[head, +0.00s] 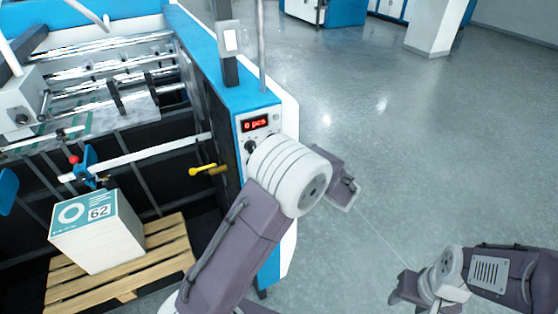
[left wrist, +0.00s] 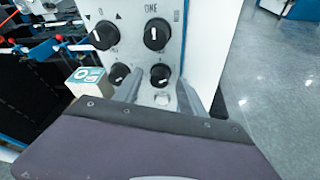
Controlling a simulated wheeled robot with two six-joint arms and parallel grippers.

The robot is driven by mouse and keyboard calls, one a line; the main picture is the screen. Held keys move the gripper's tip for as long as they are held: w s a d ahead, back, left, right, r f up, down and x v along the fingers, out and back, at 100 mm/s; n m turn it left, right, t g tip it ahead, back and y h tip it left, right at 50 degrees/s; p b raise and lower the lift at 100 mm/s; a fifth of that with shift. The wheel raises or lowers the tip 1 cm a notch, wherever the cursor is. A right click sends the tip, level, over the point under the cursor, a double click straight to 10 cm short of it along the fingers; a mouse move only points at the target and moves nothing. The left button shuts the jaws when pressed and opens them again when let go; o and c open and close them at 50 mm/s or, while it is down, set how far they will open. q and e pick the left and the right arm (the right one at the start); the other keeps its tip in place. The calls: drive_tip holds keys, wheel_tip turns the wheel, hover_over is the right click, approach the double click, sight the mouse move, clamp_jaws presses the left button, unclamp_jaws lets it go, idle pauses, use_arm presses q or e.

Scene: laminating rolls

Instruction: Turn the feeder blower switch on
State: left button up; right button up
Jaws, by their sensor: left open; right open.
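The control panel (left wrist: 135,55) on the machine's end post carries several black knobs with white marks. In the left wrist view, a knob under "ONE" (left wrist: 157,34) is at upper right, another large knob (left wrist: 105,35) at upper left, and smaller knobs at lower left (left wrist: 119,74) and lower right (left wrist: 160,76). No label naming the feeder blower switch is readable. My left gripper (left wrist: 160,90) is open, its fingers pointing at the panel near the lower right knob; contact cannot be told. In the head view my left arm hides most knobs. My right gripper (head: 414,298) is open, away from the panel.
A red display (head: 256,124) sits high on the panel. A white and teal box (head: 98,240) stands on a wooden pallet (head: 165,245) at left. A yellow-handled lever (head: 203,170) is left of the post. The grey floor at right is clear.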

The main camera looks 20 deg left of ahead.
use_arm(q)
drive_tip(key=b+v, duration=0.2)
drive_tip(key=v, duration=0.6)
drive_tip(key=shift+b, duration=0.4)
drive_tip(key=shift+s, duration=0.1)
